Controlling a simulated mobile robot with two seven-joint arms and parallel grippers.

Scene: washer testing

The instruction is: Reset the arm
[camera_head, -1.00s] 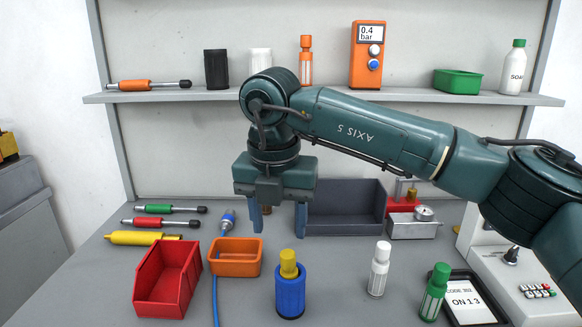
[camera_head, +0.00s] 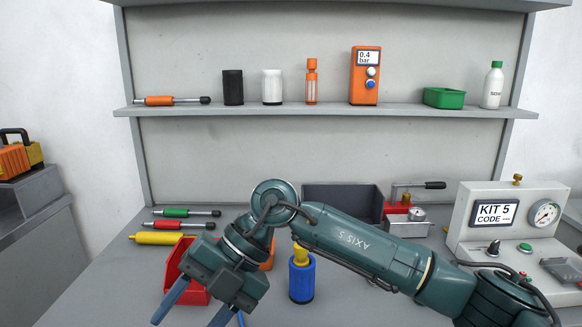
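My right arm comes in from the lower right, across the front of the bench. My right gripper (camera_head: 197,308) hangs at the lower left, tilted down and to the left. Its two blue fingers are spread apart with nothing seen between them, in front of the red bin (camera_head: 175,268). The lower fingertip reaches toward the picture's bottom edge. My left gripper is not in view.
A dark grey bin (camera_head: 345,203), a red-handled clamp (camera_head: 400,208) and a test panel (camera_head: 510,220) stand farther back. A shelf (camera_head: 420,111) runs above the bench.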

